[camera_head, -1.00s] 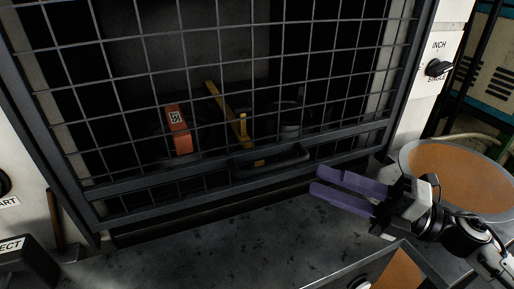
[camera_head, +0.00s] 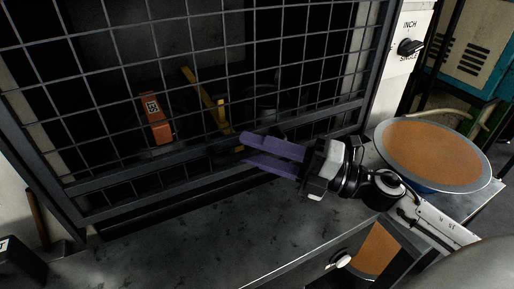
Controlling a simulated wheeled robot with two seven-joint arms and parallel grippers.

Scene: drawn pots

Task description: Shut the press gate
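The press gate (camera_head: 130,177) is a dark wire-mesh panel in a dark frame, across the press opening. Its lower edge is near the grey metal ledge, with a dark strip below it. Whether it is fully down I cannot tell. A dark bar handle (camera_head: 226,156) sits on its lower frame, partly hidden by my fingers. My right gripper (camera_head: 242,147) has purple fingers spread apart, with their tips at the handle. Whether they touch it I cannot tell. My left gripper is not in view.
Behind the mesh are an orange block (camera_head: 156,121) with a printed code and a yellow bar (camera_head: 206,98). A round pan with an orange-brown surface (camera_head: 432,152) stands at right. A selector knob (camera_head: 410,47) is on the white panel.

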